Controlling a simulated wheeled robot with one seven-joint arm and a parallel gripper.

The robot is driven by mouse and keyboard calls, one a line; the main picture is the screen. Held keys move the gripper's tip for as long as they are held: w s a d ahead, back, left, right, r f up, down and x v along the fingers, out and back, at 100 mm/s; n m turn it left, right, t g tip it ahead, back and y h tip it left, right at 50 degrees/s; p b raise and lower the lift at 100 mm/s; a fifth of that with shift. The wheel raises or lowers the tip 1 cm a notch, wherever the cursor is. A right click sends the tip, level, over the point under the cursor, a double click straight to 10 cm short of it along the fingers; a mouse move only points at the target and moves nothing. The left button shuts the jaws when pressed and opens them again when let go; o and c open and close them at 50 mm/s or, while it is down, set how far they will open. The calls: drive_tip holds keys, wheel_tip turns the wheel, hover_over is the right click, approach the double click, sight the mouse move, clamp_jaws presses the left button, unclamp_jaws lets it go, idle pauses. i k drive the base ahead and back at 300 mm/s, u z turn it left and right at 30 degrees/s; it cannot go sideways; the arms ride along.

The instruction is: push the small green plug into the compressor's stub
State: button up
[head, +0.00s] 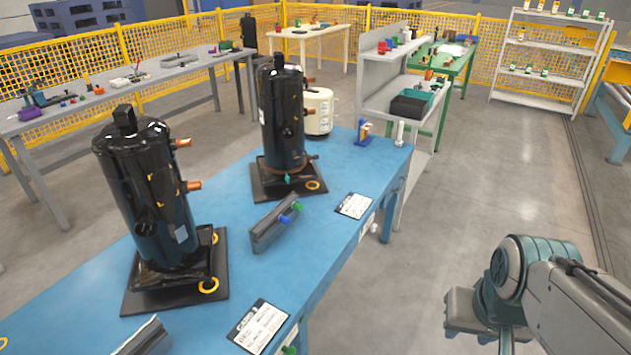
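Two black compressors stand on the blue table, a near one (150,205) at the left and a far one (281,120) behind it. The near one has copper stubs (187,185) on its right side; the far one also has copper stubs (308,112). A small green plug (298,206) sits at the right end of a grey rack (266,228), beside a blue plug (285,219). Another small green piece (289,350) shows at the bottom edge. My gripper (490,335) is at the lower right, away from the table; its fingertips are cut off or hidden.
The blue table (315,262) has printed cards (259,328) along its right edge. A second grey rack (143,338) is at the bottom. A blue stand (363,133) is at the table's far end. Open floor (440,200) lies right of the table, with shelves (545,55) behind.

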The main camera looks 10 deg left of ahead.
sight(294, 206)
drive_tip(key=u, duration=0.55)
drive_tip(key=i, duration=0.75)
drive_tip(key=u, duration=0.95)
drive_tip(key=i, duration=0.25)
drive_tip(key=u, duration=0.3)
